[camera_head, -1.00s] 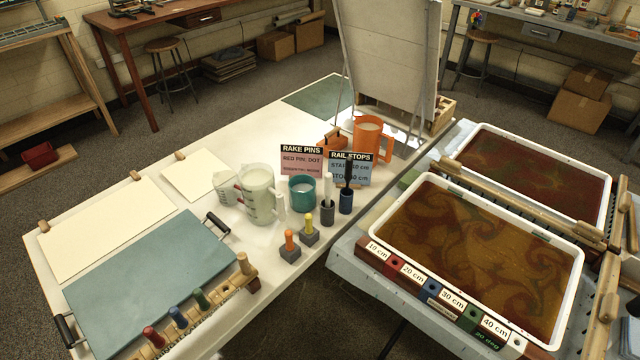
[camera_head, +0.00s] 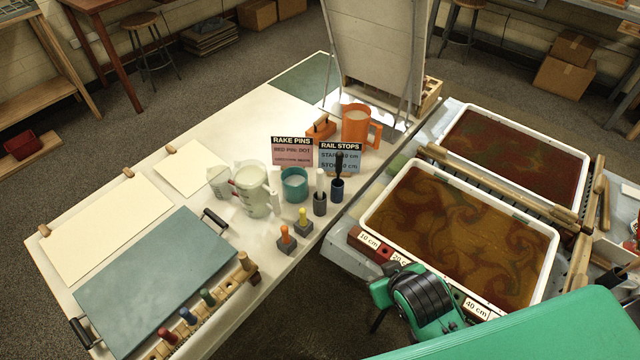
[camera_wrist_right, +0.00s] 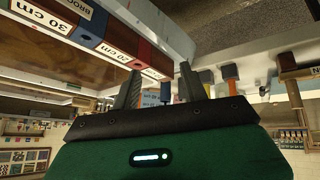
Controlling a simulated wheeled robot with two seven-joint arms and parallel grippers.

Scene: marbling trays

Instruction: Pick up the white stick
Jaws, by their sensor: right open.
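My right gripper (camera_head: 376,312) shows in the head view over the front edge of the near tray, well short of the white stick and lower in the picture. Its fingertips are partly hidden there. In the right wrist view its two fingers (camera_wrist_right: 160,85) are apart with nothing between them. I cannot pick out the white stick in that view. My left gripper is out of view.
A measuring jug (camera_head: 252,190), a teal cup (camera_head: 295,186) and two grey blocks with orange and yellow pegs (camera_head: 285,240) stand near the cup. Sign cards (camera_head: 292,151) and an orange jug (camera_head: 356,128) are behind. The marbling tray (camera_head: 372,212) lies right, with distance labels (camera_head: 368,241) along its front.

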